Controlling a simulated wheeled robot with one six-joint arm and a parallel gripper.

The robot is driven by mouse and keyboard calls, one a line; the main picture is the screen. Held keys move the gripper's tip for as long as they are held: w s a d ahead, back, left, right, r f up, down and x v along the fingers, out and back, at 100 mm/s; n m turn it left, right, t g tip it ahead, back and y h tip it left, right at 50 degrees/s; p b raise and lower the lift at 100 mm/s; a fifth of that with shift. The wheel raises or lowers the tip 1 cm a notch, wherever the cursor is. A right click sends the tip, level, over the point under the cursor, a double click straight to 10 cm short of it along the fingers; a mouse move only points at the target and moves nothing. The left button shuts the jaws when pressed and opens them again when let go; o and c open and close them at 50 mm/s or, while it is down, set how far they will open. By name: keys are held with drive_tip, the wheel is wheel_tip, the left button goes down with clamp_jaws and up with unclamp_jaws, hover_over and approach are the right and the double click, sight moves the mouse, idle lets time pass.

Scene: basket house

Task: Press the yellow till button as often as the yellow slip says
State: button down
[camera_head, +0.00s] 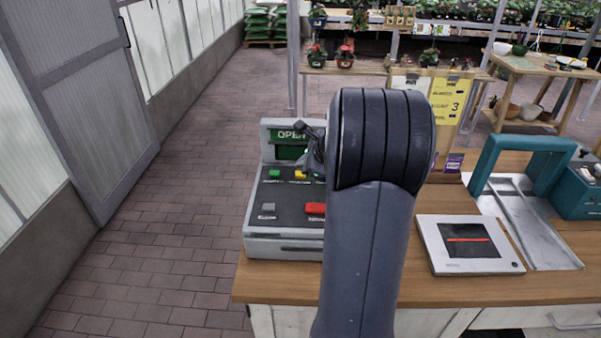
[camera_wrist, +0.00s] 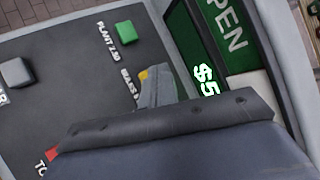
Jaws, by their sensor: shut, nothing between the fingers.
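The grey till (camera_head: 285,248) stands on the left end of the wooden counter. Its yellow button (camera_head: 299,174) sits right of the green one and is partly hidden by my gripper (camera_head: 314,168). In the wrist view only a sliver of the yellow button (camera_wrist: 143,75) shows beside my fingertips (camera_wrist: 155,85). My gripper is shut and empty, at or just over that button; I cannot tell whether it touches.
The till also has green (camera_wrist: 126,33), grey (camera_wrist: 15,72) and red (camera_head: 315,208) buttons. A white device with a dark screen (camera_head: 468,240) and a teal-handled metal tray (camera_head: 530,230) occupy the counter's (camera_head: 360,290) right side. The brick floor at left is clear.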

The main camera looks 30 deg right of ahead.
drive_tip(key=shift+r+p, duration=2)
drive_tip(key=shift+r, duration=0.45)
idle(0.5)
wheel_tip(320, 180, up, 4)
drive_tip(key=p, duration=0.2)
drive_tip(key=shift+f+p, duration=0.1)
drive_tip(key=shift+p, duration=0.3)
drive_tip(key=shift+f, duration=0.15)
wheel_tip(320, 180, down, 9)
drive_tip(key=b, duration=0.7)
drive_tip(key=shift+r+b, duration=0.2)
drive_tip(key=shift+b, duration=0.15)
drive_tip(key=shift+f, duration=0.1)
idle(1.3)
drive_tip(key=shift+f+b, duration=0.3)
